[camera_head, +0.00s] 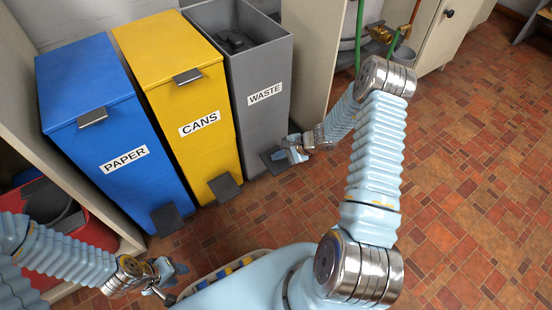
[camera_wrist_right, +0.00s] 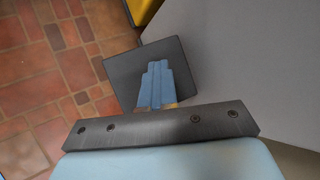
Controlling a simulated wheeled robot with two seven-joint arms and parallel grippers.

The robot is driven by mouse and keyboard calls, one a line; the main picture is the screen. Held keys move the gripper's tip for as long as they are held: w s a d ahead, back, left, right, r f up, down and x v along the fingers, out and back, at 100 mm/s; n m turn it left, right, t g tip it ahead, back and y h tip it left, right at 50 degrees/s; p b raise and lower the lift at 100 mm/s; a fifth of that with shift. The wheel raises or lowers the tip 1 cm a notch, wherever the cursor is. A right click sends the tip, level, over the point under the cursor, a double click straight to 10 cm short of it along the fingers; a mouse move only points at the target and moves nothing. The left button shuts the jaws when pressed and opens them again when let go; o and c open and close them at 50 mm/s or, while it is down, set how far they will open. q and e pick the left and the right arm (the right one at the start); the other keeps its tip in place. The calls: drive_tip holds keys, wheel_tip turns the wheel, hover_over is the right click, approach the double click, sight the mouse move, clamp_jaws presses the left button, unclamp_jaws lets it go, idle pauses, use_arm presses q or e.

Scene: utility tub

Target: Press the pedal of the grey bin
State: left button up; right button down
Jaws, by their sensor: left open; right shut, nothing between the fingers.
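The grey bin (camera_head: 262,115), labelled WASTE, stands right of the other bins. Its top is open and dark contents show inside. Its dark pedal (camera_head: 272,162) is at the foot of its front, and also shows in the right wrist view (camera_wrist_right: 123,73). My right gripper (camera_head: 291,155) is shut and empty, low at the pedal. In the wrist view its blue fingertips (camera_wrist_right: 158,72) overlap the pedal plate and hide part of it; contact looks likely but cannot be made out for certain. My left gripper (camera_head: 166,275) is open and empty, at the lower left.
A yellow CANS bin (camera_head: 190,105) and a blue PAPER bin (camera_head: 118,130) stand to the left, lids closed, each with its own pedal. A red tub (camera_head: 92,235) is at the far left. Cabinet panels flank the bins. The tiled floor (camera_head: 460,190) at right is clear.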

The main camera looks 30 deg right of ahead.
sight(279, 161)
drive_tip(key=shift+f, duration=0.2)
drive_tip(key=shift+r, duration=0.15)
drive_tip(key=shift+r+p, duration=0.7)
drive_tip(key=shift+r, duration=0.55)
drive_tip(key=shift+r+p, duration=1.4)
drive_tip(key=shift+r, duration=1.1)
